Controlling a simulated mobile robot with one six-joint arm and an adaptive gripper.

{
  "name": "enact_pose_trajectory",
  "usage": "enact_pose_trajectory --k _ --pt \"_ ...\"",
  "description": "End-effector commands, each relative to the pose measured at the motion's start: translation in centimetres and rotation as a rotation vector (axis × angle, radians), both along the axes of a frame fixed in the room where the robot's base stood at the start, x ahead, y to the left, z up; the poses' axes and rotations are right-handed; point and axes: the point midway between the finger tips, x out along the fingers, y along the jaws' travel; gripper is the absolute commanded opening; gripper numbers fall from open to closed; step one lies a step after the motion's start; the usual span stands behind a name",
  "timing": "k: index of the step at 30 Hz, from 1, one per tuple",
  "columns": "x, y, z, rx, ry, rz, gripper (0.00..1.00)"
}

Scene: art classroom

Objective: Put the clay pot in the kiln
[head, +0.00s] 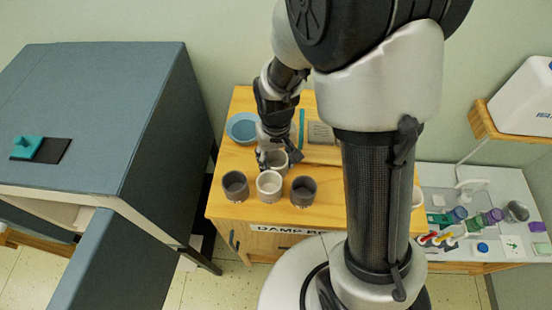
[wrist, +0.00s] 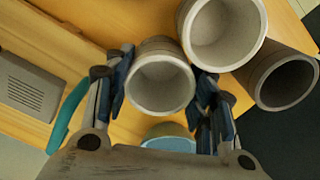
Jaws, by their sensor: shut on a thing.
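My gripper (head: 268,160) reaches down over the wooden cabinet marked "DAMP", with its fingers shut on the sides of a grey clay pot (head: 279,159). The same pot (wrist: 160,85) sits upright between the fingers in the wrist view, its pale open mouth towards the camera. I cannot tell whether it still touches the cabinet top. In front of it stand a dark grey pot (head: 235,186), a whitish pot (head: 269,184) and another dark pot (head: 303,191). The blue-grey kiln (head: 110,95) stands at the left, its front door (head: 105,265) swung open and pale interior partly visible.
A blue bowl (head: 242,128) lies behind the pots on the cabinet top (head: 222,206). A teal item on a dark pad (head: 40,149) rests on the kiln's top. A gap of floor separates kiln and cabinet. A cluttered white counter (head: 470,180) is at the right.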

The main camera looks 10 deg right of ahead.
Motion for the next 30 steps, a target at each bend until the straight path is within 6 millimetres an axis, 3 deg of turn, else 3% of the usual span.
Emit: enact_pose_trajectory --k 8,9,17,30 --pt "0.04 0.00 -0.34 0.000 -0.001 0.000 0.24" --pt "0.03 0.00 -0.27 0.000 -0.001 0.000 0.53" --pt "0.03 0.00 -0.20 0.000 -0.001 0.000 0.70" --pt "0.10 0.01 0.63 0.000 -0.003 0.000 0.71"
